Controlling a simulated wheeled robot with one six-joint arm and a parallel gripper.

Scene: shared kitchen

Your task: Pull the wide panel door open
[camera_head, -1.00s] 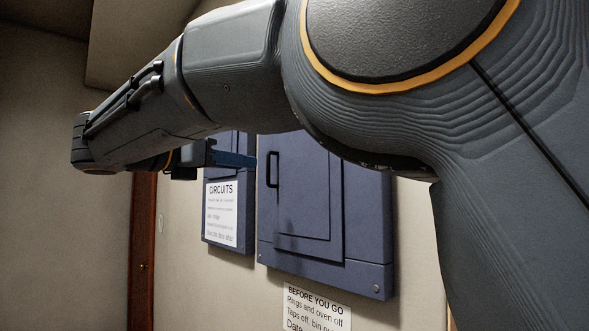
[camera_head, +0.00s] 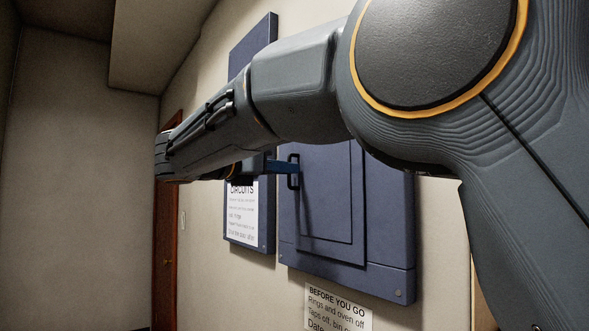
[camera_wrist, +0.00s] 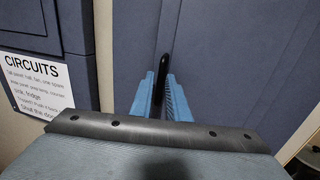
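The wide panel door (camera_head: 330,205) is a blue-grey door with a raised inner panel, on a wall cabinet; it looks closed. Its black upright bar handle (camera_head: 293,181) is at the door's left side. My gripper (camera_head: 296,167) reaches the handle from the left with its blue fingers. In the wrist view, the handle (camera_wrist: 162,70) stands between the two fingertips (camera_wrist: 161,82), one on each side. The fingers are apart, with a narrow gap beside the handle. Whether either finger touches it cannot be told.
A narrower blue-grey panel (camera_head: 262,215) with a white CIRCUITS notice (camera_head: 241,212) is just left of the door. A BEFORE YOU GO notice (camera_head: 337,308) hangs below. A reddish-brown door (camera_head: 166,240) is farther left. My arm covers the upper part of the cabinet.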

